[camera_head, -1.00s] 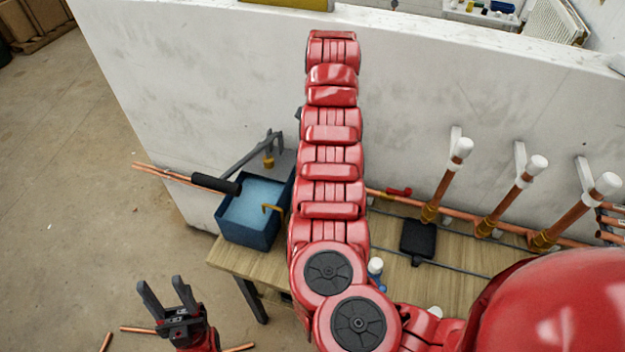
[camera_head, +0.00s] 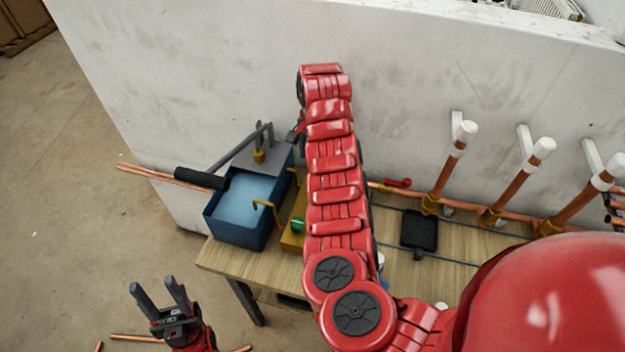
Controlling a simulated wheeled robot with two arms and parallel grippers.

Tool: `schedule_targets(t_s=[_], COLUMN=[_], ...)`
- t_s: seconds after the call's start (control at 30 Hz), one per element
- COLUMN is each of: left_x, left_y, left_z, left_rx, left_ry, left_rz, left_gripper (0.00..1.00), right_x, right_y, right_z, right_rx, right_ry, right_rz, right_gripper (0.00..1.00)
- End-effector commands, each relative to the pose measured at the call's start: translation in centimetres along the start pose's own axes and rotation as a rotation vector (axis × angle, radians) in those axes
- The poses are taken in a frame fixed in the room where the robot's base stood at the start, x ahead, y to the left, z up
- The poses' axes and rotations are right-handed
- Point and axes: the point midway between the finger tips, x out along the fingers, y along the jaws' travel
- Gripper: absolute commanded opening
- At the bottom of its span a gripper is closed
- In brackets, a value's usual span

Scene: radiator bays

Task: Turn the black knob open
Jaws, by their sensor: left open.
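I cannot make out a black knob for certain; my raised right arm covers the middle of the bench and part of the wall. My left gripper (camera_head: 154,284) is open and empty, with its two dark fingers apart. It is at the lower left, over the floor and clear of the bench. My right gripper does not show clearly; it is hidden behind my right arm.
A wooden bench (camera_head: 450,262) stands along a white wall (camera_head: 210,80). It bears a blue water-filled box (camera_head: 238,238), a yellow item with a green top (camera_head: 292,238) and a flat black item (camera_head: 419,230). Copper pipes (camera_head: 505,202) rise at the right.

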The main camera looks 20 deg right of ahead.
Motion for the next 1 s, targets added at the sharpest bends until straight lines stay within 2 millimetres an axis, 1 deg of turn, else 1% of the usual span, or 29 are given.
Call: schedule_targets(t_s=[0.03, 0.1, 0.3, 0.37, 0.4, 0.5, 0.67, 0.9, 0.93, 1.0], left_x=[-0.1, -0.4, -1.0, -1.1, -0.5, -0.1, 0.1, 0.0, 0.0, 0.0], left_y=[0.0, 0.0, 0.1, 0.1, 0.0, 0.0, 0.0, 0.0, 0.0, 0.0], left_z=[0.0, 0.1, 0.2, 0.2, 0.1, 0.0, 0.0, 0.0, 0.0, 0.0], left_rx=[0.000, 0.000, 0.000, 0.000, 0.000, 0.000, 0.000, 0.000, 0.000, 0.000], left_ry=[0.000, 0.000, 0.000, 0.000, 0.000, 0.000, 0.000, 0.000, 0.000, 0.000], left_rz=[0.000, 0.000, 0.000, 0.000, 0.000, 0.000, 0.000, 0.000, 0.000, 0.000], left_gripper=[0.50, 0.50, 0.50, 0.50, 0.50, 0.50, 0.50, 0.50, 0.50, 0.50], right_x=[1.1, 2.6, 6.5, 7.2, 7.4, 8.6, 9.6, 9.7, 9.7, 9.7], right_y=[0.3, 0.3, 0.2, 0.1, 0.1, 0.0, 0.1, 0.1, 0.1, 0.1], right_z=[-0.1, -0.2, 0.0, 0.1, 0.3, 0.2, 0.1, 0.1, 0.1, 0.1], right_rx=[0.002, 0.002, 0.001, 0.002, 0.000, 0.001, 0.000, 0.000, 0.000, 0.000], right_ry=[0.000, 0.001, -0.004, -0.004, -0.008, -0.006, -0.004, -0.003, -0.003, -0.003], right_rz=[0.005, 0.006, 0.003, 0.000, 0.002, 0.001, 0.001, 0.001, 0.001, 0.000], right_gripper=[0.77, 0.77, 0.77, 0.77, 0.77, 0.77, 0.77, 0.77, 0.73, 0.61])
